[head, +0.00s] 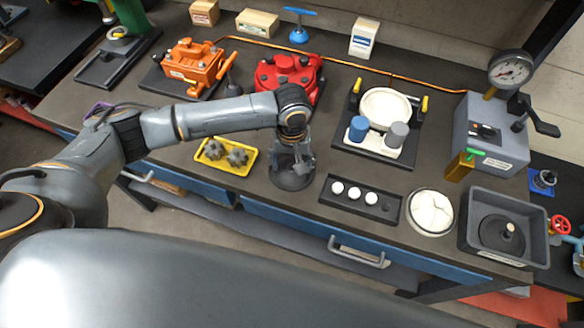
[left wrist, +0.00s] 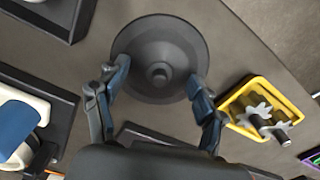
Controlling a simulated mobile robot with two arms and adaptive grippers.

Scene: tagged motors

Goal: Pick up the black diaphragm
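A black diaphragm (head: 290,183), a dark round disc with a short centre stud, lies on the grey bench top under my left gripper (head: 291,160). In the left wrist view the diaphragm (left wrist: 160,42) shows nearly whole, its stud between the two fingers. My left gripper (left wrist: 157,78) is open, with a finger on either side of the stud, over the disc's near edge. I cannot tell whether the fingers touch the disc. A second black disc with a stud (head: 502,233) lies in a grey bin at the right. My right gripper is not in view.
A yellow tray (head: 222,168) with dark star-shaped parts is left of the diaphragm. A dark strip with white discs (head: 360,198) is to its right. A red housing (head: 285,75) stands behind the arm. A black fixture (head: 375,157) with cylinders stands back right. The bench's front edge is close.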

